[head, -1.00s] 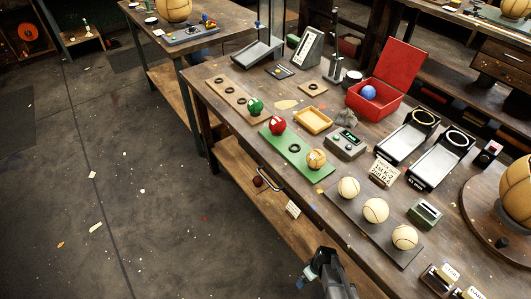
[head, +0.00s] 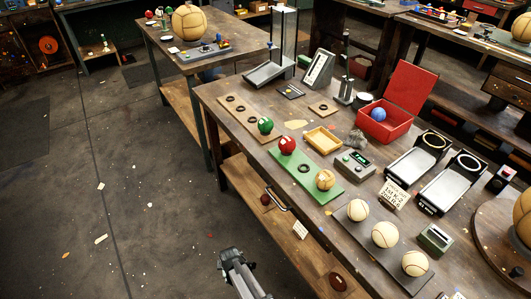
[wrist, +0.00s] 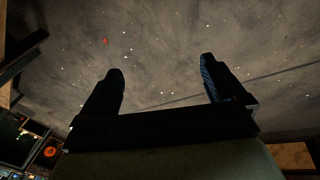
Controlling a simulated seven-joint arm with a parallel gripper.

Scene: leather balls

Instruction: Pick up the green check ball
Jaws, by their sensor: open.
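A green ball (head: 265,125) with a pale marking sits on the wooden ring board (head: 234,112) at the left end of the workbench. My gripper (wrist: 160,85) is open and empty in the wrist view, with its two dark fingers apart over the grey floor. In the head view my arm (head: 240,272) shows at the bottom, over the floor in front of the bench and well away from the green ball. The green ball is not in the wrist view.
A red ball (head: 287,145) and a tan ball (head: 325,180) sit on a green board (head: 308,168) close to the green ball. A yellow tray (head: 322,139) and a red box (head: 385,124) with a blue ball stand behind. The floor (head: 150,200) left of the bench is open.

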